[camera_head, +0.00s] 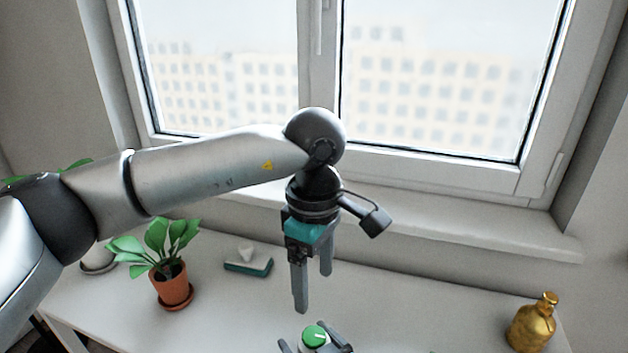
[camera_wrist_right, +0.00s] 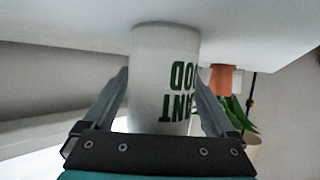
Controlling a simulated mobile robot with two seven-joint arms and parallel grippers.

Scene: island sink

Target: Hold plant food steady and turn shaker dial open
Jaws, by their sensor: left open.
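The plant food shaker (camera_head: 314,337) is at the bottom middle of the head view, a white container with a green top bearing a pale mark. In the right wrist view its white body (camera_wrist_right: 155,80) shows dark green upside-down lettering. My right gripper (camera_head: 312,340) has its fingers on either side of the shaker. The right wrist view shows the fingers (camera_wrist_right: 160,75) close to both sides of the body; whether both touch is unclear. My left gripper (camera_head: 313,290) is open and empty, pointing down above and slightly behind the shaker, apart from the green top.
A potted plant (camera_head: 173,287) stands on the white counter (camera_head: 425,310) at left, near a teal-and-white box-like item (camera_head: 248,263). A gold bottle (camera_head: 533,322) stands at far right. The counter between the shaker and bottle is mostly clear. A window sill (camera_head: 450,222) runs behind.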

